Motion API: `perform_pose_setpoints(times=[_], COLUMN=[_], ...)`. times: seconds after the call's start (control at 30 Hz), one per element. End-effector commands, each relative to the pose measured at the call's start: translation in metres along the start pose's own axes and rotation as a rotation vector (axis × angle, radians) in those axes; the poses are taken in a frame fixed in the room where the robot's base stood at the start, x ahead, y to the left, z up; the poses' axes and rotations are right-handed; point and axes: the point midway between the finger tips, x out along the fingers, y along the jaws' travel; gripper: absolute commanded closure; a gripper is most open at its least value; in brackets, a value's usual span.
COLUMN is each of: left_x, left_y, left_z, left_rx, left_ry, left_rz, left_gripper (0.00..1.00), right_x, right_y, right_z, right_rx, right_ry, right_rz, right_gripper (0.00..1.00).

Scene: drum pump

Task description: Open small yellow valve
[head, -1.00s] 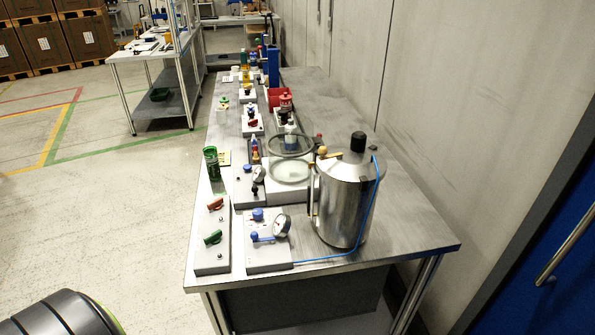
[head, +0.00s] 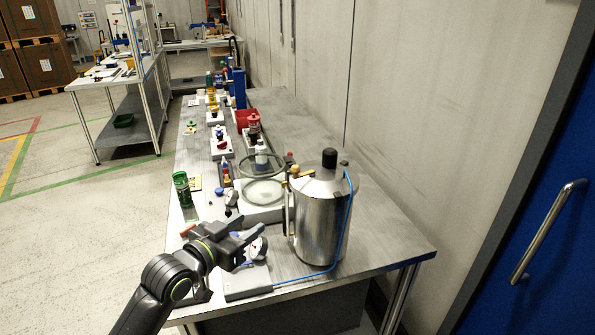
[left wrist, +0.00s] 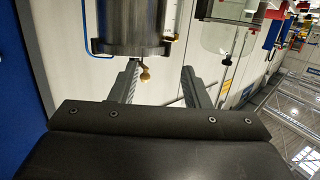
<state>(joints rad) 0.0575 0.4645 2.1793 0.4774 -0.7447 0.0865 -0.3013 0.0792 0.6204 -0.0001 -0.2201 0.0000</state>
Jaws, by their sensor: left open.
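A silver metal drum (head: 322,222) with a black cap stands on the bench. A small yellow valve lever (head: 300,176) shows at the drum's upper left side. My left gripper (head: 256,245) is open and empty, in front of the drum's left side and over the gauge block, apart from the yellow lever. Its open fingers also show in the left wrist view (left wrist: 160,82). My right gripper is out of view.
A block with a pressure gauge (head: 250,285) is partly hidden by my left arm. A blue hose (head: 346,225) runs down the drum to it. The bench's right side is clear.

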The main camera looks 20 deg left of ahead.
Motion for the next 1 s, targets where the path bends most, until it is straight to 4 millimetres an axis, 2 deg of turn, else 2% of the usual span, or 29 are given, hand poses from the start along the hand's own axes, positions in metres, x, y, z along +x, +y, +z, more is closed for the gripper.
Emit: perform_pose_setpoints(times=[0.03, 0.1, 0.2, 0.37, 1.0], left_x=[0.002, 0.002, 0.003, 0.017, 0.13], left_y=[0.004, 0.008, 0.012, 0.013, 0.022], left_z=[-0.025, -0.047, -0.062, -0.067, -0.084], left_rx=[0.012, 0.015, 0.015, 0.011, 0.013], left_ry=[0.06, 0.114, 0.152, 0.158, 0.153], left_rz=[0.028, 0.055, 0.074, 0.076, 0.076], left_gripper=[0.57, 0.57, 0.57, 0.57, 0.57], right_x=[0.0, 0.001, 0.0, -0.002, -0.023], right_y=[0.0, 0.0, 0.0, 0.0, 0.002], right_z=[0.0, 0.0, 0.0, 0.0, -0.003], right_rx=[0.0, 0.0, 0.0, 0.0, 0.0], right_ry=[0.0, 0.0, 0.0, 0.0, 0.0], right_rz=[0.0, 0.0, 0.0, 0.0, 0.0], right_gripper=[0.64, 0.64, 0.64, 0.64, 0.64])
